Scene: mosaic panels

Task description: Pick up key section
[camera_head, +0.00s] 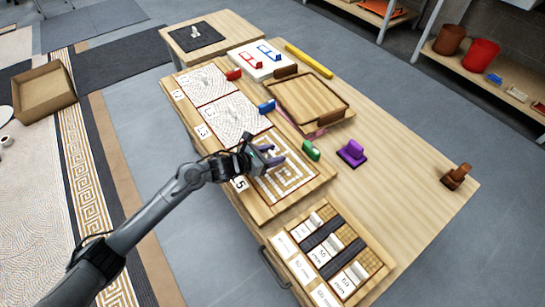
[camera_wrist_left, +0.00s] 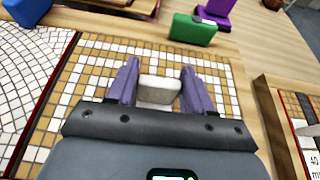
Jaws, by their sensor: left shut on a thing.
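The Greek-key mosaic panel (camera_head: 297,181) lies on the wooden work table, with white and tan tiles; it also fills the middle of the left wrist view (camera_wrist_left: 80,85). My left gripper (camera_head: 270,157) is over this panel. In the left wrist view its two purple fingers (camera_wrist_left: 158,85) are closed on a small pale block, the key section (camera_wrist_left: 158,93). In the head view the arm and fingers mostly hide this block. I cannot tell if it touches the panel. My right gripper is in neither view.
A green block (camera_head: 311,150), a purple block (camera_head: 352,153) and a blue block (camera_head: 267,106) stand near the panel. A wooden tray (camera_head: 345,119) lies behind. A compartment tray (camera_head: 376,262) with pale pieces is at the front. The table's right side is mostly clear.

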